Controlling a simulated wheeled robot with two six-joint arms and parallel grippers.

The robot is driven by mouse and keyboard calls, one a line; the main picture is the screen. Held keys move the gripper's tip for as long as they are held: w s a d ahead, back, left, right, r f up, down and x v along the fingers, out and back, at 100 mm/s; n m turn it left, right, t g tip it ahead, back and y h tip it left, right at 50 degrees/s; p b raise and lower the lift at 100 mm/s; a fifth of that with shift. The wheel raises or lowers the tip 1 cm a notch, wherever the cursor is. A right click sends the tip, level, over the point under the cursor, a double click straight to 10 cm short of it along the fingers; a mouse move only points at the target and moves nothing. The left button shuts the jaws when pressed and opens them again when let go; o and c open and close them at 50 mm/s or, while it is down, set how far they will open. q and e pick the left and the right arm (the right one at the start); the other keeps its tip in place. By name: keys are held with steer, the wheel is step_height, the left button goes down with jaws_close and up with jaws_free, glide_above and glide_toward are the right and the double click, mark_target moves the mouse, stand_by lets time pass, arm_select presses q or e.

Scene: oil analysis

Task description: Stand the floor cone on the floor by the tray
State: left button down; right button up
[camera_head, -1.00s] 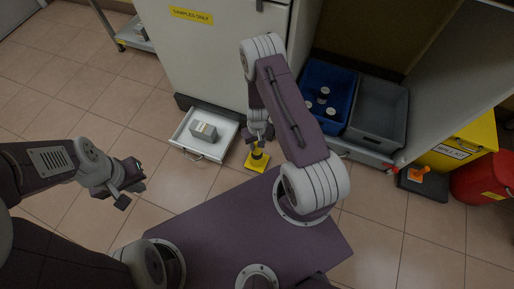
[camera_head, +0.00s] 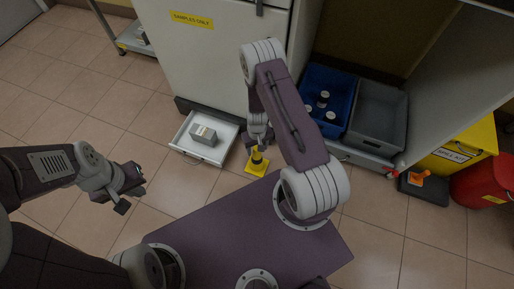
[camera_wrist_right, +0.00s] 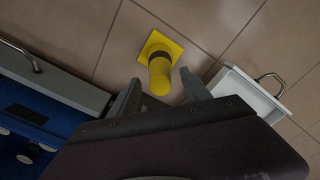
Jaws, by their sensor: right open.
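The floor cone (camera_head: 257,164) is yellow with a dark band and a square yellow base. It stands upright on the tiles just right of the white tray (camera_head: 228,136), apart from it. My right gripper (camera_head: 260,140) is over the cone in the head view. Its fingers (camera_wrist_right: 162,92) are spread, with nothing clamped; whether one touches the cone is unclear. My left gripper (camera_head: 130,193) is open and empty over the floor at the left.
The tray holds a grey box (camera_head: 203,134). A white cabinet (camera_head: 215,65) stands behind it. A blue crate (camera_head: 310,105) with several jars and a grey crate (camera_head: 377,120) are at right. An orange object (camera_head: 419,176), a yellow bin (camera_head: 465,145) and a red bin (camera_head: 485,180) are farther right.

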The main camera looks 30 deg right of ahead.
step_height(320, 180, up, 11)
steer(key=p, duration=0.9)
steer(key=shift+r+p, duration=0.2)
steer(key=shift+p, duration=0.2)
step_height(320, 180, up, 12)
steer(key=w+a, duration=0.1)
steer(key=a, duration=0.2)
steer(key=s+a+r, duration=0.1)
steer(key=s+r, duration=0.3)
steer(key=r, duration=0.3)
steer(key=s+a+r+t, duration=0.1)
steer(key=s+r, duration=0.4)
steer(key=r, duration=0.3)
steer(key=shift+s+n, duration=0.3)
steer(key=shift+n, duration=0.1)
steer(key=shift+r, duration=0.1)
step_height(320, 180, up, 34)
steer(key=p, duration=3.4)
